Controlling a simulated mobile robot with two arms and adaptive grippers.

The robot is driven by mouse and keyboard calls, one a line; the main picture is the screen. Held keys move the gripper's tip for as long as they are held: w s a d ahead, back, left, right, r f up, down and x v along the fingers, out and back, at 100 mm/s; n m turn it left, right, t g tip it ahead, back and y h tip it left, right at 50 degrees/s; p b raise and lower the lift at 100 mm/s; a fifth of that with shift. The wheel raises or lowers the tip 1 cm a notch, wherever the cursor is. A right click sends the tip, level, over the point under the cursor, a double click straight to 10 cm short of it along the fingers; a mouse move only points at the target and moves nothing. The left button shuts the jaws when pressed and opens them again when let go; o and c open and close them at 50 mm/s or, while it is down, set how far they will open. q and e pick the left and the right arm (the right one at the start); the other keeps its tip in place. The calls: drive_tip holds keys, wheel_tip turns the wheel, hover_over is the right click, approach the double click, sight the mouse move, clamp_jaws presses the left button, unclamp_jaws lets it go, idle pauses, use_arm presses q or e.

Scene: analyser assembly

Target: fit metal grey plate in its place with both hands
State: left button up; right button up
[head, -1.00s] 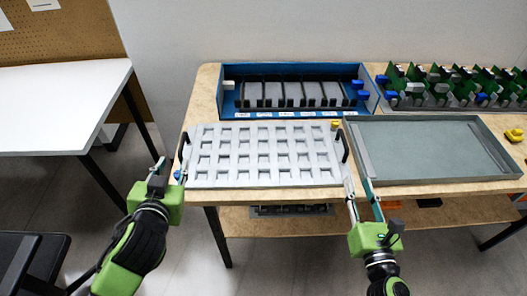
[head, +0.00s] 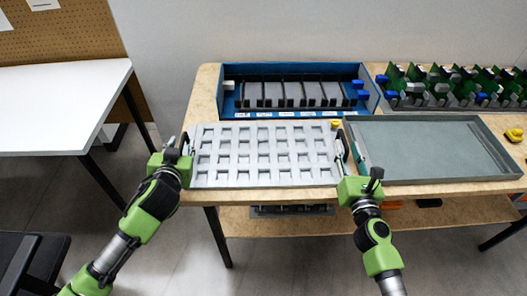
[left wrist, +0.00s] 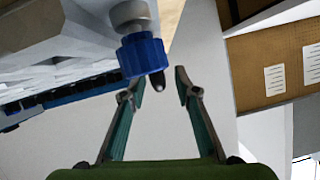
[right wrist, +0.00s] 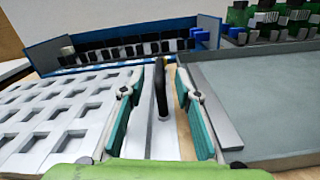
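The metal grey plate (head: 262,178), with rows of square recesses, lies flat on the wooden table; it also shows in the right wrist view (right wrist: 75,110). Black handles stand at its left and right edges. My left gripper (head: 184,142) is at the left edge; in the left wrist view its fingers (left wrist: 158,85) are apart, with a blue knob (left wrist: 142,55) and a dark handle tip just beyond them. My right gripper (head: 346,158) is open at the right edge; in the right wrist view its fingers (right wrist: 162,88) stand on either side of the upright black handle (right wrist: 160,90), with gaps.
A shallow grey tray (head: 440,180) stands close to the plate's right. A blue box (head: 292,69) with dark modules is behind the plate, and a rack of green boards (head: 445,103) is at back right. A yellow part (head: 514,135) lies at far right.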

use_arm(q)
drive_tip(key=shift+w+a+f, duration=0.1)
drive_tip(key=shift+w+f, duration=0.1)
drive_tip(key=shift+w, duration=0.4)
use_arm(e)
drive_tip(key=shift+w, duration=0.65)
use_arm(q)
clamp_jaws()
use_arm(e)
clamp_jaws()
use_arm(q)
drive_tip(key=shift+r, duration=0.3)
use_arm(e)
drive_tip(key=shift+r, duration=0.3)
